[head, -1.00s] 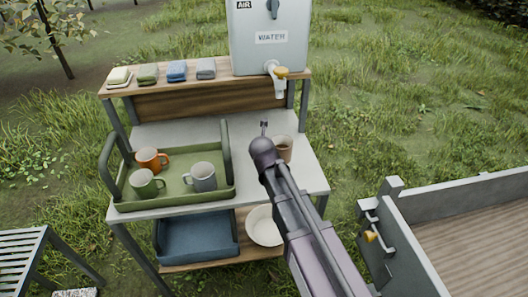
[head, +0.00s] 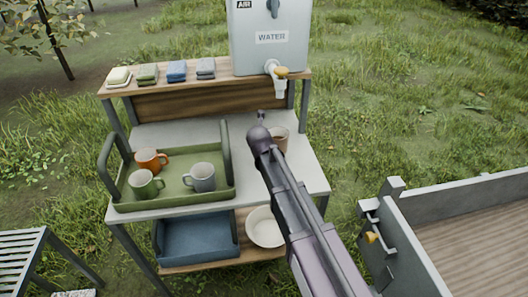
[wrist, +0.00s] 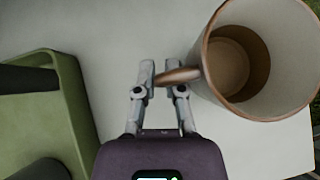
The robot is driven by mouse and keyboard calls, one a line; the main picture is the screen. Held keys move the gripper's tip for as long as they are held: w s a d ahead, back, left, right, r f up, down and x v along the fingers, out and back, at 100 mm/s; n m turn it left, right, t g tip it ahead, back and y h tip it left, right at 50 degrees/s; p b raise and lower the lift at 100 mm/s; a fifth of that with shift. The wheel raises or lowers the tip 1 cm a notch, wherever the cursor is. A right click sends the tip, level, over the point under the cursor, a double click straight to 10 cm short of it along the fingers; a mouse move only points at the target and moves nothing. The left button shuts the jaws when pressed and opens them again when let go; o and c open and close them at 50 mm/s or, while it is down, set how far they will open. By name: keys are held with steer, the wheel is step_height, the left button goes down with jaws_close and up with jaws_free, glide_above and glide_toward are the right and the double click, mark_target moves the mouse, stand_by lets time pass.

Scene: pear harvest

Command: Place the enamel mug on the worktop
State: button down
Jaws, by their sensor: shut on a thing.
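A green tray (head: 175,200) with orange, green and grey mugs stands left on the worktop. A water container with a tap (head: 279,80) is on the shelf behind. A white bowl (head: 264,227) and blue tub (head: 197,237) are below. Pale worktop is free around the mug.

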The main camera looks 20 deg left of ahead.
steer(key=shift+s+f+b, duration=0.1)
steer(key=shift+f+b, duration=1.25)
steer(key=shift+f, duration=0.3)
steer(key=shift+d+f, duration=0.1)
steer(key=shift+f, duration=0.05)
steer(key=c, duration=0.7)
jaws_free()
steer(key=shift+r, duration=0.2)
steer(key=shift+p+v, duration=0.7)
steer(key=shift+v, duration=0.15)
steer(key=p+v, duration=0.7)
steer(key=v, duration=0.3)
steer(key=shift+s+r, duration=0.1)
steer(key=shift+s, duration=0.05)
